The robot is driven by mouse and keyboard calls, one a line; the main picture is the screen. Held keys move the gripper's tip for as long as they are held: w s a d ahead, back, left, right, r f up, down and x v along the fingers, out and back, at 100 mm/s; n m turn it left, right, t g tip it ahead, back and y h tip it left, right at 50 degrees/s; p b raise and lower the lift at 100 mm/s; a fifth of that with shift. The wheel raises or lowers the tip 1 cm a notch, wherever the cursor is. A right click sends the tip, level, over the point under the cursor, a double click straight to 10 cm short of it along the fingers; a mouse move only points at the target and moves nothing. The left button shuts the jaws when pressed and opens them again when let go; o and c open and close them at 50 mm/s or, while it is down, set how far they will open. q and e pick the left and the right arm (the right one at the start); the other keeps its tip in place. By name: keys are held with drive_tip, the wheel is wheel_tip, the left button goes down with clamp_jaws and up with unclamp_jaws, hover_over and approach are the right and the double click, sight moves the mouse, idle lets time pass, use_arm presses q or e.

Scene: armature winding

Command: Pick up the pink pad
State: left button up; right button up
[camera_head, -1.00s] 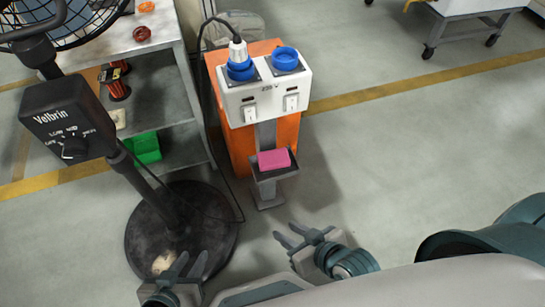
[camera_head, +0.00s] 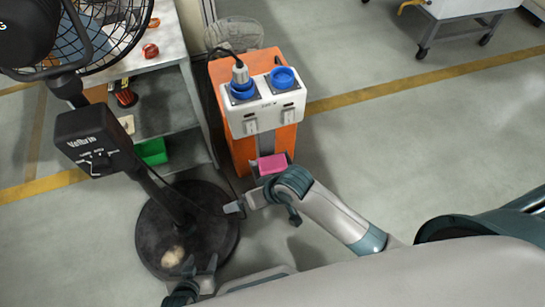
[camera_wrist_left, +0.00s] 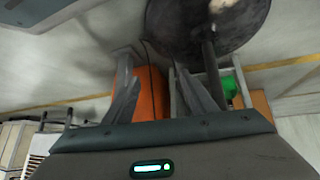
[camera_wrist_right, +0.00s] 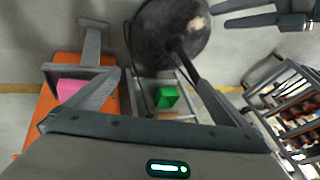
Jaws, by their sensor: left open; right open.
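The pink pad (camera_head: 272,164) lies on a small grey ledge at the front of the orange stand, below the white socket panel. My right gripper (camera_head: 262,212) is open and empty, just in front of and below the pad. In the right wrist view the pad (camera_wrist_right: 72,88) shows at the left, partly behind one finger and apart from it. My left gripper (camera_head: 192,268) is open and empty near the fan base; its spread fingers show in the left wrist view (camera_wrist_left: 160,92).
The orange stand (camera_head: 232,72) carries two blue sockets, one with a plugged cable. A grey shelf with a green bin (camera_head: 152,151) is behind the fan.

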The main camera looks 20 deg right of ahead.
use_arm(q)
drive_tip(key=s+a+f+g+p, duration=0.1)
drive_tip(key=s+a+f+p, duration=0.1)
drive_tip(key=s+f+p, duration=0.2)
drive_tip(key=f+p, duration=0.1)
drive_tip(key=p, duration=0.2)
drive_tip(key=shift+s+a+f+y, duration=0.25)
drive_tip(key=shift+a+f+y, duration=0.15)
use_arm(e)
drive_tip(key=w+d+r+m+g+h, duration=0.2)
drive_tip(key=w+d+r+h, duration=0.3)
drive_tip(key=w+d+r, duration=0.5)
drive_tip(key=shift+w+d+m, duration=0.15)
drive_tip(key=shift+w+m, duration=0.25)
drive_tip(key=shift+w, duration=0.7)
drive_tip(key=shift+f, duration=0.1)
hover_over(271, 165)
wheel_tip(271, 165, down, 11)
drive_tip(key=shift+s+r, duration=0.15)
drive_tip(key=shift+r, duration=0.05)
drive_tip(key=shift+f, duration=0.65)
use_arm(q)
drive_tip(key=shift+a+f, duration=0.15)
drive_tip(key=shift+a, duration=0.1)
drive_tip(key=shift+s+f, duration=0.1)
drive_tip(key=shift+s, duration=0.1)
use_arm(e)
drive_tip(key=shift+f, duration=0.1)
